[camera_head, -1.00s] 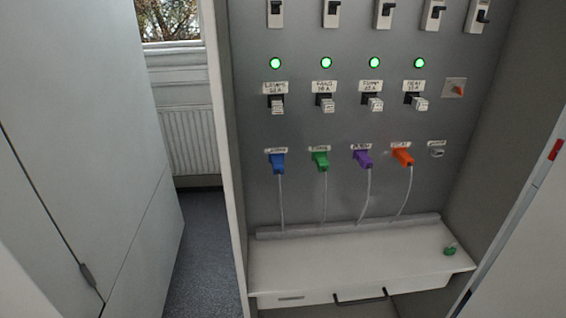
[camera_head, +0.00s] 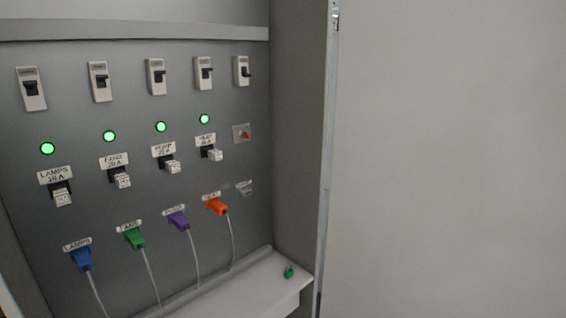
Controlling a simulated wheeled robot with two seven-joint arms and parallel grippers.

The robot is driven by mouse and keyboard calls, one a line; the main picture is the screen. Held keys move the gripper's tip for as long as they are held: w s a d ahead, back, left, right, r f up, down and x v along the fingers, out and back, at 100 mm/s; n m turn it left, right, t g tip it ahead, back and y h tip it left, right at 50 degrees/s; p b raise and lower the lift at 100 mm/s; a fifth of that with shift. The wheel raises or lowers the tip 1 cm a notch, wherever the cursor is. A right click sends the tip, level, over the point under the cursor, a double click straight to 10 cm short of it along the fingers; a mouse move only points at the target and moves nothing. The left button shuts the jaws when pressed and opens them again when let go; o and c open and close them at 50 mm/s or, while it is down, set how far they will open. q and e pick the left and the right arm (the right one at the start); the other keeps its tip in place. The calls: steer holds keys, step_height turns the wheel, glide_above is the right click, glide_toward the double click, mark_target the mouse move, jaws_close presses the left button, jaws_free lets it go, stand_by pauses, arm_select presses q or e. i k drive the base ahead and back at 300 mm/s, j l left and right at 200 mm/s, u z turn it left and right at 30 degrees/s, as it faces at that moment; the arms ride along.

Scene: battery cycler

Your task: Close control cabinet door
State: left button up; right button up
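The control cabinet (camera_head: 297,120) stands open on the left and middle of the head view, with its grey inner panel (camera_head: 130,200) exposed. A large pale flat panel (camera_head: 450,160), which looks like the cabinet door, fills the right side. It meets the cabinet along a metal edge (camera_head: 328,150) and stands swung outward. A small fitting (camera_head: 335,18) shows at the top of that edge. The door's far edge and any handle are out of view. Neither of my grippers shows in the head view.
Inside are several switches (camera_head: 155,77), green lamps (camera_head: 161,127), and blue (camera_head: 81,259), green (camera_head: 134,237), purple (camera_head: 178,221) and orange (camera_head: 216,206) plugs with hanging cables. A white shelf (camera_head: 255,290) at the bottom holds a small green item (camera_head: 289,271).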

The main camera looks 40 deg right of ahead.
mark_target(447, 191)
steer(key=k+l, duration=0.25)
steer(key=l, duration=0.2)
steer(key=k+l+u, duration=0.1)
steer(key=k+l, duration=0.5)
steer(key=l, duration=0.2)
steer(key=k+l+u, duration=0.35)
steer(key=k+l, duration=0.4)
steer(key=l, duration=0.3)
steer(key=k+l+u, duration=0.4)
steer(key=k+l, duration=0.45)
steer(key=k+l+u, duration=0.1)
steer(key=l, duration=0.3)
steer(key=k+l+u, duration=0.1)
steer(key=l, duration=0.3)
steer(key=k+l, duration=0.1)
steer(key=l, duration=0.3)
steer(key=k+l+u, duration=0.15)
steer(key=l, duration=0.25)
steer(key=k+l+u, duration=0.1)
steer(key=l, duration=0.25)
steer(key=k+l+u, duration=0.1)
steer(key=l, duration=0.95)
steer(key=k+l+u, duration=0.1)
steer(key=l, duration=0.55)
